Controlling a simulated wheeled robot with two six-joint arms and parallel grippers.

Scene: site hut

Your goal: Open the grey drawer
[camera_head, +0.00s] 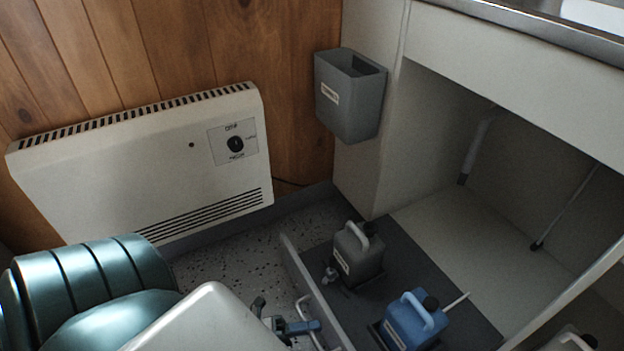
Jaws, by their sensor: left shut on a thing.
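The grey drawer (309,294) stands out from under the white sink cabinet at the bottom middle, with its dark floor showing behind a raised front panel. A pale bar handle (301,304) is on the outer side of that panel. My left gripper (313,327), with blue and black parts, is at the handle and shut on it. My white arm link hides part of the gripper. The drawer holds a grey canister (357,254) and a blue canister (412,322), both upright. My right gripper is out of view.
A white wall heater (150,165) is at the left on the wooden wall. A grey bin (347,98) hangs on the cabinet side. Speckled floor (225,257) is bare between heater and drawer. A white-handled container (575,340) stands at the lower right.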

